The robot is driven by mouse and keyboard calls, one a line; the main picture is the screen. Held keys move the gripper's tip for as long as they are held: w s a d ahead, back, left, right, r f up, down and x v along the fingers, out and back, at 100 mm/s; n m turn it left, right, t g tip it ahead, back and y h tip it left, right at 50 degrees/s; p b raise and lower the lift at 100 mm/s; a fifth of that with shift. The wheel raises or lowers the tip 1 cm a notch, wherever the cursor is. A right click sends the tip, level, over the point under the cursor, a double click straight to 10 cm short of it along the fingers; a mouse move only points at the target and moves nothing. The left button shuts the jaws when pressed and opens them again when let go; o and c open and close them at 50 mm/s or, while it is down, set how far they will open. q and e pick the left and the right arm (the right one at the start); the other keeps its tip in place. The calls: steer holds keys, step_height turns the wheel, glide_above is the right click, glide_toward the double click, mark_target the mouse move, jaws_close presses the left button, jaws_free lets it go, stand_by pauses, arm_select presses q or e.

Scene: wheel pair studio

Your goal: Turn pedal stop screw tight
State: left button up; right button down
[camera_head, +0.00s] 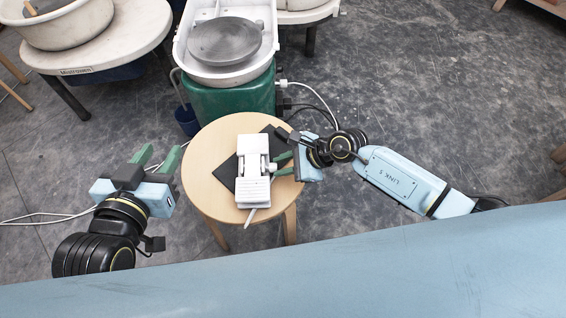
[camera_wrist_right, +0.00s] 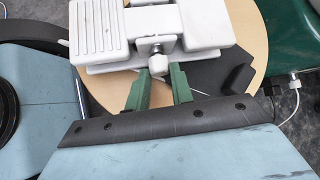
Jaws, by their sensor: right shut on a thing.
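The white foot pedal (camera_head: 256,190) lies on a black mat (camera_head: 225,172) on the round wooden stool. Its ribbed plate (camera_wrist_right: 96,27) and white body show close up in the right wrist view. The metal stop screw (camera_wrist_right: 158,66) sticks out of the pedal's side, its head between my right gripper's green fingertips (camera_wrist_right: 159,76). In the head view my right gripper (camera_head: 281,163) reaches the pedal from the right and is shut on the screw; the screw is hard to make out there. My left gripper (camera_head: 157,158) is open and empty, left of the stool.
The round stool top (camera_head: 206,180) has bare wood around the mat. Behind it stands a pottery wheel with a green base (camera_head: 232,103) and white basin (camera_head: 182,55). A blue bucket (camera_head: 186,120) and cables (camera_head: 312,92) are nearby. A white table with a basin is at upper left.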

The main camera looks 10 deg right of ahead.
steer(key=shift+w+g, duration=0.15)
steer(key=shift+g, duration=0.25)
arm_select(q)
steer(key=shift+w+d+r, duration=0.1)
steer(key=shift+r, duration=0.15)
arm_select(e)
steer(key=shift+m+g, duration=0.4)
arm_select(q)
steer(key=shift+t, duration=0.3)
arm_select(e)
steer(key=c, duration=1.2)
jaws_free()
arm_select(q)
steer(key=shift+r, duration=0.1)
